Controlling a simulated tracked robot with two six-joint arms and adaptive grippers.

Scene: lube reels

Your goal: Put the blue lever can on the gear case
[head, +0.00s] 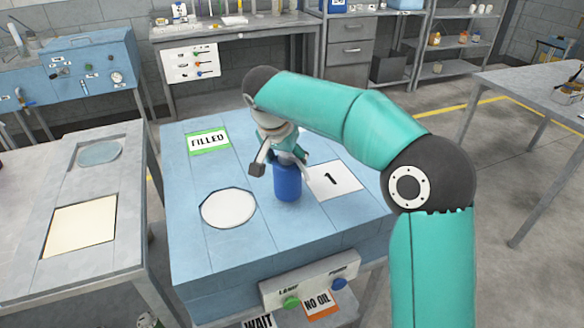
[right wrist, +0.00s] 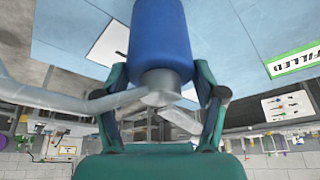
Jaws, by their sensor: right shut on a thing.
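The blue lever can (head: 288,182) is upright over the blue table top, between a white round spot (head: 229,208) and a white card marked 1 (head: 336,180). I cannot tell whether its base touches the top. My right gripper (head: 281,160) reaches down from above and is shut on the can's narrow upper part. In the right wrist view the can (right wrist: 160,42) sits between the fingers, with its grey neck showing. Nothing in view is plainly labelled as the gear case. My left gripper is not in view.
A green-edged FILLED sign (head: 209,141) lies at the back left of the blue top. A front panel (head: 310,281) carries lamp and pump buttons. A grey table (head: 68,250) with a cream square stands at left. Shelves (head: 455,45) stand behind.

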